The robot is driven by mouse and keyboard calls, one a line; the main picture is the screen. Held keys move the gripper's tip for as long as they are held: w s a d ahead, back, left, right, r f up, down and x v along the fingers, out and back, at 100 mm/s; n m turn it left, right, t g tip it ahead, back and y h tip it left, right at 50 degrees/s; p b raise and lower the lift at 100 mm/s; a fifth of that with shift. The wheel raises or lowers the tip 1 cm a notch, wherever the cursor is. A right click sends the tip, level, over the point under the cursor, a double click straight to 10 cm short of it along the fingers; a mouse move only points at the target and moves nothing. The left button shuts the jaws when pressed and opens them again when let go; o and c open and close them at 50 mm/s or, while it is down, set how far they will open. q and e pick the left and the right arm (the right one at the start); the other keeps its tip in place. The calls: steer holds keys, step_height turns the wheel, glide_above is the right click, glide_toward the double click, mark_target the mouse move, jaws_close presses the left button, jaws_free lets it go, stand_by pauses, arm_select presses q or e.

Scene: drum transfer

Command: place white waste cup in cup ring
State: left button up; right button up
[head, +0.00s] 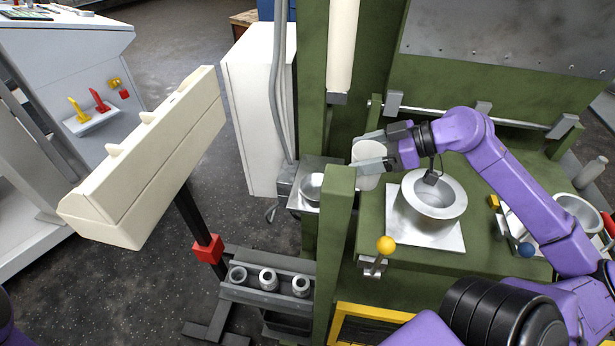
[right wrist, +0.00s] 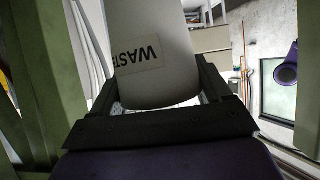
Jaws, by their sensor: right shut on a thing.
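The white waste cup (head: 367,178) is held above the left part of the green bench. Its "WASTE" label shows in the right wrist view, where the cup (right wrist: 165,85) sits between the fingers. My right gripper (head: 371,151) is shut on the cup. A round metal ring (head: 312,187), which looks like the cup ring, sits on a small metal bracket to the left of the cup, behind the green post. The cup and ring are apart. The post's top stands close between them. My left gripper is not in view.
A green post (head: 337,215) stands at the bench's left edge. A metal bowl (head: 434,195) on a square plate lies right of the cup. A yellow-knobbed lever (head: 385,244) is in front. Several metal pieces (head: 268,279) sit on a lower rack. A cream trough (head: 145,160) is at left.

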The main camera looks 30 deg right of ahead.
steer(key=w+a+f, duration=0.1)
steer(key=w+f, duration=0.2)
steer(key=f, duration=0.1)
steer(key=w+a+f+b, duration=0.1)
steer(key=w+a+f, duration=0.1)
steer(key=w+f, duration=0.2)
steer(key=w+a+f+b, duration=0.1)
steer(key=w+a+f, duration=0.1)
steer(key=w+f, duration=0.2)
steer(key=shift+w+a+f, duration=0.1)
steer(key=shift+a+f, duration=0.1)
steer(key=shift+f, duration=0.05)
steer(key=o, duration=1)
steer(key=shift+c, duration=0.2)
steer(key=shift+d+r+p, duration=0.15)
steer(key=shift+r+p, duration=0.15)
steer(key=p+v, duration=0.2)
steer(key=v, duration=0.9)
steer(key=shift+s+d+p, duration=0.2)
steer(key=shift+s+p, duration=0.15)
steer(key=shift+p, duration=0.05)
